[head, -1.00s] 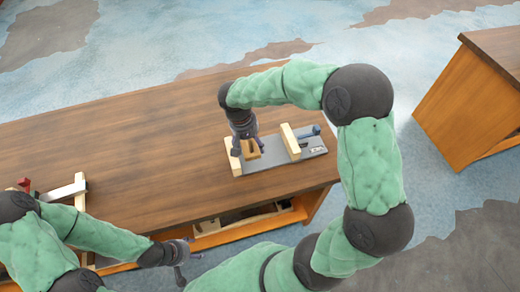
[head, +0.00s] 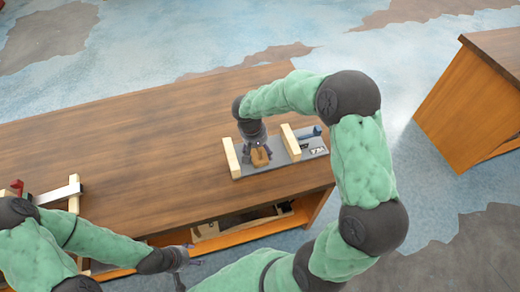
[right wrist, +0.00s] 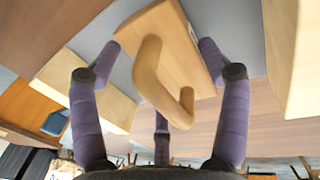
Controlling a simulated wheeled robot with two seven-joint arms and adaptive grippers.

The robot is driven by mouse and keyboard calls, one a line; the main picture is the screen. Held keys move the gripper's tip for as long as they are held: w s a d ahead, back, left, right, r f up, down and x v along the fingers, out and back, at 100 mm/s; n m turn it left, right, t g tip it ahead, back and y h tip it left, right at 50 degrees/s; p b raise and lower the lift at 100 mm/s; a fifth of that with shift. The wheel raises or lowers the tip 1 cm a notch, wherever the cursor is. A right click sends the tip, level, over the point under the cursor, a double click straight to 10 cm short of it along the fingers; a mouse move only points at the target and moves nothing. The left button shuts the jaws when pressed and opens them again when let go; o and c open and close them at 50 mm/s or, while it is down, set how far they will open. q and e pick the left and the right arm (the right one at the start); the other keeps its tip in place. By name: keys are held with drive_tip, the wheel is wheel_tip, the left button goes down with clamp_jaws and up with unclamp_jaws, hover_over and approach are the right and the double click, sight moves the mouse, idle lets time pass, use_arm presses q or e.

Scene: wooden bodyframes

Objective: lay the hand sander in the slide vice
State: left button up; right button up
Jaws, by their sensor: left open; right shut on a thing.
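The hand sander (head: 260,158) is a wooden block with a looped handle, which shows in the right wrist view (right wrist: 152,72). The slide vice (head: 313,151) is a grey plate with two pale wooden jaws, the left jaw (head: 231,158) and the right jaw (head: 291,142), and a blue handle (head: 311,135). My right gripper (head: 259,150) is shut on the sander, between the two jaws. I cannot tell whether the sander rests on the plate. My left gripper (head: 186,262) is open and empty, low by the bench's front edge.
The vice stands near the right end of the brown wooden bench (head: 130,150). A clamp with a metal bar (head: 58,193) lies at the bench's left. Wooden parts sit on the shelf below (head: 240,223). Another bench (head: 470,100) stands at the right. The bench's middle is clear.

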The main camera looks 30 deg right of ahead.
sight(254, 153)
drive_tip(key=shift+f, duration=0.1)
drive_tip(key=o, duration=1.1)
drive_tip(key=shift+r, duration=0.25)
wheel_tip(254, 153, up, 12)
drive_tip(key=a+p, duration=0.2)
drive_tip(key=p, duration=0.1)
drive_tip(key=shift+w+f, duration=0.2)
drive_tip(key=shift+w, duration=0.1)
drive_tip(key=shift+a, duration=0.1)
drive_tip(key=shift+r, duration=0.1)
